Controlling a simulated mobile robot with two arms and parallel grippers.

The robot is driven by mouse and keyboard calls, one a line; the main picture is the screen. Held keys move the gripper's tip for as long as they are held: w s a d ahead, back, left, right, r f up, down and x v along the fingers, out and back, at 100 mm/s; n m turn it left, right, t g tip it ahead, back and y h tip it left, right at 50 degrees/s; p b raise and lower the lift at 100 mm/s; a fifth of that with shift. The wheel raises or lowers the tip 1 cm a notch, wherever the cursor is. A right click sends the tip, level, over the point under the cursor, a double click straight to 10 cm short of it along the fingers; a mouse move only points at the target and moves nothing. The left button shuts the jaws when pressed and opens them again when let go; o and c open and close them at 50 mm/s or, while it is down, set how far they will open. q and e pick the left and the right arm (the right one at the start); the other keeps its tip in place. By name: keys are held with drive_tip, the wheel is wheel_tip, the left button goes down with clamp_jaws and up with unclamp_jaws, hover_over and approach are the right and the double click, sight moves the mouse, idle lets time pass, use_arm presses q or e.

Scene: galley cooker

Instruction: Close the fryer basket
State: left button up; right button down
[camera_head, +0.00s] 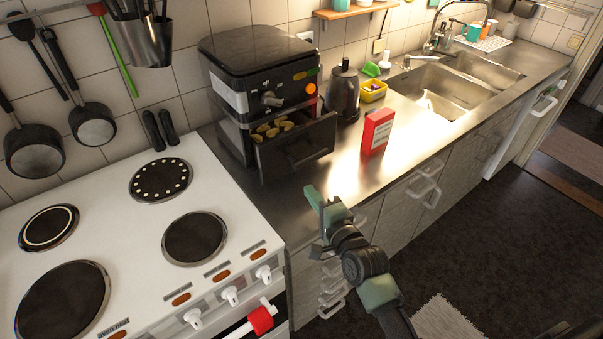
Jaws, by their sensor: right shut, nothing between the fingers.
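The black air fryer (248,62) stands on the steel counter against the tiled wall, right of the cooker. Its basket (299,147) is pulled out toward the front right, and several yellowish food pieces (272,129) lie inside it. My right gripper (321,199) is in front of and below the basket, near the counter's front edge. It is shut and empty, with a visible gap between it and the basket front. My left gripper does not show.
A red box (377,131) stands on the counter right of the basket, with a black kettle (343,93) and yellow tub (373,91) behind. The white cooker (110,235) is at left, the sink (448,92) at right. Bare counter (350,175) lies before the basket.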

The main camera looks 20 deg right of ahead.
drive_tip(key=p, duration=0.2)
approach(284, 160)
drive_tip(key=shift+w+d+f, duration=0.35)
drive_tip(key=shift+w+d, duration=0.15)
drive_tip(key=shift+w, duration=0.2)
drive_tip(key=w+a+b, duration=0.1)
drive_tip(key=w, duration=0.1)
drive_tip(key=w+b, duration=0.1)
drive_tip(key=w, duration=0.1)
drive_tip(key=w+a+b, duration=0.1)
drive_tip(key=w, duration=0.2)
drive_tip(key=shift+w+a+f+b, duration=0.1)
drive_tip(key=shift+a+b, duration=0.25)
drive_tip(key=shift+d, duration=0.1)
